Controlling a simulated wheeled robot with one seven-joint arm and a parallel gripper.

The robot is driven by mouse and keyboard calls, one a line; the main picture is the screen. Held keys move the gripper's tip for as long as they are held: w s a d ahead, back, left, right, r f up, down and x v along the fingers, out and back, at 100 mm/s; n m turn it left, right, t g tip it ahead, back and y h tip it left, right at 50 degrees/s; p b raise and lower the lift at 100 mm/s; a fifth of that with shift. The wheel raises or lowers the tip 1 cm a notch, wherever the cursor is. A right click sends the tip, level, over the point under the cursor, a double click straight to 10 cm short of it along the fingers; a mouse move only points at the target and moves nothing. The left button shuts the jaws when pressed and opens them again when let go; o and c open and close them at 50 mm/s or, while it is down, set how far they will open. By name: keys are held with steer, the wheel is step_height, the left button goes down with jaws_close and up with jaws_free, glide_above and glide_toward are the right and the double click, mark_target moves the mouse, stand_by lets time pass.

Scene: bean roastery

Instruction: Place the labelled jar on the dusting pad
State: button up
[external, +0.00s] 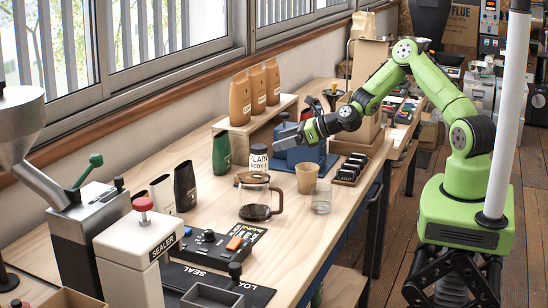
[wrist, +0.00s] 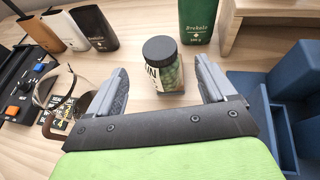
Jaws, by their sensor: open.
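The labelled jar (external: 259,160) stands upright on the bench, with a dark lid and a white label with black lettering. In the wrist view the jar (wrist: 164,72) shows its black lid, label and green contents. My gripper (external: 283,141) is just right of the jar in the external view, arm stretched over the bench. In the wrist view my gripper (wrist: 162,70) is open, its fingers on either side of the jar's image, with no contact visible. I cannot surely pick out the dusting pad; a black mat printed SEAL lies at the near end of the bench.
A glass carafe (external: 257,198), a paper cup (external: 307,178) and a clear glass (external: 321,200) stand in front of the jar. A green bag (external: 222,154) is behind it, left of a blue bin (external: 303,158). A button box (external: 206,245) sits nearer the camera.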

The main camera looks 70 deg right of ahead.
steer(key=s+a+r+n+g, duration=0.3)
steer(key=s+r+n, duration=0.2)
steer(key=s+n, duration=0.3)
steer(key=s+a+r+n+g, duration=0.35)
steer(key=s+n, duration=0.25)
steer(key=n, duration=0.5)
steer(key=s+r+n+h, duration=0.1)
steer(key=s+r+n, duration=0.2)
steer(key=s, duration=0.5)
steer(key=s+d+r+n+h, duration=0.1)
steer(key=s+r+n, duration=0.2)
steer(key=s+n, duration=0.3)
steer(key=s+r+n+g+h, duration=0.1)
steer(key=s+r+n, duration=0.2)
steer(key=s, duration=0.8)
steer(key=shift+d+n, duration=0.35)
steer(key=shift+n, duration=0.75)
